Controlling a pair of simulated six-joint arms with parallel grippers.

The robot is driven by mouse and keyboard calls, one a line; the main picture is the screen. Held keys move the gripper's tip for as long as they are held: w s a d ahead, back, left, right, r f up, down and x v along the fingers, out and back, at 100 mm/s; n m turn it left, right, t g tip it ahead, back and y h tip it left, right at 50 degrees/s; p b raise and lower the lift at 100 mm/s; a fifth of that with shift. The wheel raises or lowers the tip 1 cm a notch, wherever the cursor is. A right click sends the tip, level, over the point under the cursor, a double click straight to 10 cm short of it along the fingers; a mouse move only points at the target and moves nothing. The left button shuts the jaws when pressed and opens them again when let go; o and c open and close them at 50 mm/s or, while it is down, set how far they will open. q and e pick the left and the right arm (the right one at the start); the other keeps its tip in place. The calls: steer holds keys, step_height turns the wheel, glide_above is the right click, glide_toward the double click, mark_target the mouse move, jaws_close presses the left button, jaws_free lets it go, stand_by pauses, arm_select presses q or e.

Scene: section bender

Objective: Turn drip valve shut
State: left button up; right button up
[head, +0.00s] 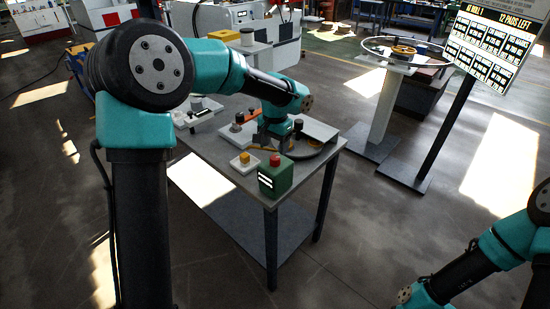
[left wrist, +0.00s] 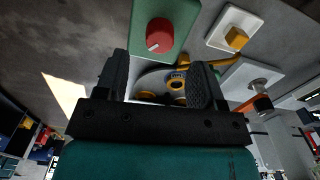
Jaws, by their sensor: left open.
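Which fitting is the drip valve I cannot tell for certain. One candidate is a white block with an orange-red lever (head: 246,118) and a dark knob, behind my left gripper on the table; the lever also shows at the right of the left wrist view (left wrist: 246,104). Another is a yellow square knob (head: 245,158) on a white plate, also in the left wrist view (left wrist: 236,39). My left gripper (head: 274,144) points down over the machine; its open fingers show in the left wrist view (left wrist: 160,84) with yellow rollers (left wrist: 176,86) beyond them. The right gripper is out of view.
A green box (head: 275,177) with a red knob (head: 275,160) stands at the table's near corner. The grey table (head: 222,163) has a white fixture (head: 198,112) at its far left. A pedestal with a ring (head: 385,95) and a sign (head: 492,45) stand to the right.

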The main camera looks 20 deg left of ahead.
mark_target(275, 157)
arm_select(q)
step_height(275, 157, down, 6)
steer(key=shift+r, duration=0.1)
stand_by(0.4)
steer(key=c, duration=0.9)
